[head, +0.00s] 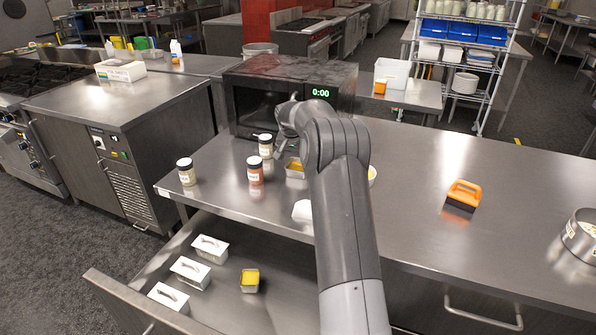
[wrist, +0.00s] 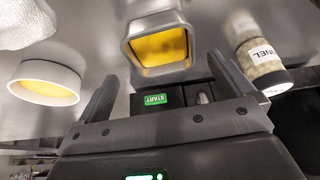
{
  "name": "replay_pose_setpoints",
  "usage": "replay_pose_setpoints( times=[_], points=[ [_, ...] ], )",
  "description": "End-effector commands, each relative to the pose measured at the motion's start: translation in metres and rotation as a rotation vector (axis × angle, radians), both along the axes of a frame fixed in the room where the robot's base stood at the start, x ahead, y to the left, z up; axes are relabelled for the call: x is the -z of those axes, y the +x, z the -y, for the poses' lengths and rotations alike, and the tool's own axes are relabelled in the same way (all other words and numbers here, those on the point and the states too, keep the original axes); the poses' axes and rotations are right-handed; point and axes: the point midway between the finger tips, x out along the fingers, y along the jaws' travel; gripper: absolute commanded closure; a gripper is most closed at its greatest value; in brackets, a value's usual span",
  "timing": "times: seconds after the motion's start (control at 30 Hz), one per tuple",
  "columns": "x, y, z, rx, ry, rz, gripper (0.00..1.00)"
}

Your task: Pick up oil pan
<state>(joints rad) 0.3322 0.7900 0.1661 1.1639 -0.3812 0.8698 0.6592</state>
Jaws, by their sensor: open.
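A small square metal pan with yellow oil (head: 295,168) stands on the counter in front of the microwave, partly hidden by my arm. In the wrist view the pan (wrist: 160,42) is between and just beyond my fingertips, with its yellow content showing. My gripper (wrist: 162,70) is open, with nothing between its fingers. In the head view my gripper (head: 285,135) is mostly hidden by my wrist, above the counter by the microwave. A similar square pan with yellow content (head: 250,281) sits in the open drawer.
A spice jar (wrist: 260,60) stands close right of the pan in the wrist view. A round white bowl with yellow content (wrist: 45,83) is left there. The microwave (head: 262,97) stands behind. Two more jars, one red-brown (head: 255,171), stand leftward.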

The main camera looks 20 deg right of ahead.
Motion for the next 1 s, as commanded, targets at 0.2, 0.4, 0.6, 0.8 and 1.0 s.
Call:
replay_pose_setpoints(
  times=[0.2, 0.4, 0.6, 0.8, 1.0],
  points=[
    [0.019, 0.005, 0.003, 0.000, 0.002, -0.002, 0.02],
    [0.046, 0.014, 0.009, 0.000, 0.001, -0.001, 0.02],
    [0.050, 0.016, 0.009, 0.000, 0.000, 0.001, 0.02],
    [0.050, 0.016, 0.010, 0.000, 0.001, 0.001, 0.13],
    [0.050, 0.016, 0.010, 0.000, 0.001, 0.001, 0.29]
  ],
)
